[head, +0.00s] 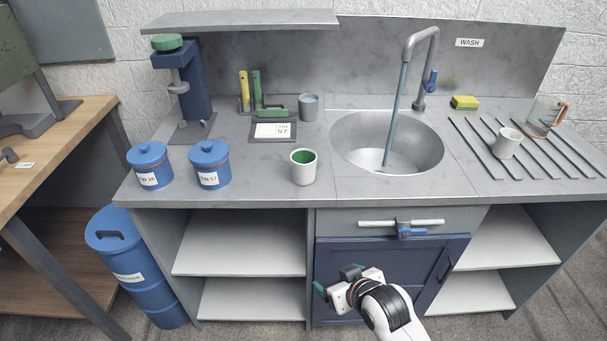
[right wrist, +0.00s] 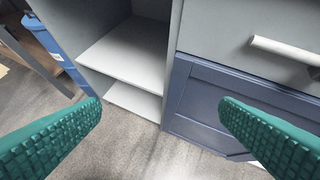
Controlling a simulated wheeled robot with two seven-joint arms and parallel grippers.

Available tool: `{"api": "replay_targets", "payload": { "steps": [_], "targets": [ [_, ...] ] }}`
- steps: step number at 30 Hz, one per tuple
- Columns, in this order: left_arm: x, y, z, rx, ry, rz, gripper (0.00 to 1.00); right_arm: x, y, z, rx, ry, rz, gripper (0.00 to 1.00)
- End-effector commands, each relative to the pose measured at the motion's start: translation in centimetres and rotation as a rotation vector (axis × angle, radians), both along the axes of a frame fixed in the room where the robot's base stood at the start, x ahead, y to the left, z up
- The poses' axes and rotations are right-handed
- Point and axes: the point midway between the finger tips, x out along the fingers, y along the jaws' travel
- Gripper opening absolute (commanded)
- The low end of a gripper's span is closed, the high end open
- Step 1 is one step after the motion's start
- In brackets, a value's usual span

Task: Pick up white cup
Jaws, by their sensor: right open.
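A white cup (head: 303,167) with a green inside stands upright on the grey counter (head: 265,190), near the front edge and left of the sink. A second white cup (head: 507,143) with a handle sits on the slatted drainer at the right. My right gripper (head: 338,281) is low in front of the blue cabinet door, below the counter and well apart from both cups. In the right wrist view its two green fingers (right wrist: 160,120) are wide apart with nothing between them. Neither cup shows in the right wrist view. My left gripper is not in view.
Two blue tins (head: 150,168) (head: 211,166) stand left of the cup. A grey cup (head: 308,107) and a scale (head: 272,130) are behind it. Water runs from the tap into the sink (head: 360,150). A white bar handle (head: 401,223) sticks out below the counter edge.

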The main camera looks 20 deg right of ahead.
Motion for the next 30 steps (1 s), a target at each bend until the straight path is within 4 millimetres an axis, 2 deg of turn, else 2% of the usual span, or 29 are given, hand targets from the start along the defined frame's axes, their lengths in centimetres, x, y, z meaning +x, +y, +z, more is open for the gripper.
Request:
{"api": "replay_targets", "payload": {
  "steps": [1, 6, 9, 12, 17, 24, 30],
  "targets": [
    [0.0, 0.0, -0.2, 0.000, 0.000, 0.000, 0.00, 2.3, -0.1, 1.4, 0.011, -0.079, -0.003, 0.85],
    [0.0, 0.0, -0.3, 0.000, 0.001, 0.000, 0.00, 8.9, -0.2, 6.3, 0.055, -0.330, -0.008, 0.85],
    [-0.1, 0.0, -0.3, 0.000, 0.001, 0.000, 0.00, 11.9, -0.4, 9.0, 0.078, -0.457, -0.012, 0.85],
    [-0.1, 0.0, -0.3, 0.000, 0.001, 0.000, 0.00, 13.8, -0.6, 10.9, 0.094, -0.546, -0.016, 0.85],
    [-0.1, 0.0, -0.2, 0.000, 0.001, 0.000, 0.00, 15.8, -0.6, 11.8, 0.104, -0.588, -0.016, 0.85],
    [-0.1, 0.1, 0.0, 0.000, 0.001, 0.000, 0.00, 19.8, -0.1, 11.1, 0.103, -0.584, -0.016, 0.85],
    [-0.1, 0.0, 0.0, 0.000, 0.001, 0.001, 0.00, 21.2, 0.0, 10.8, 0.103, -0.584, -0.016, 0.85]
  ]
}}
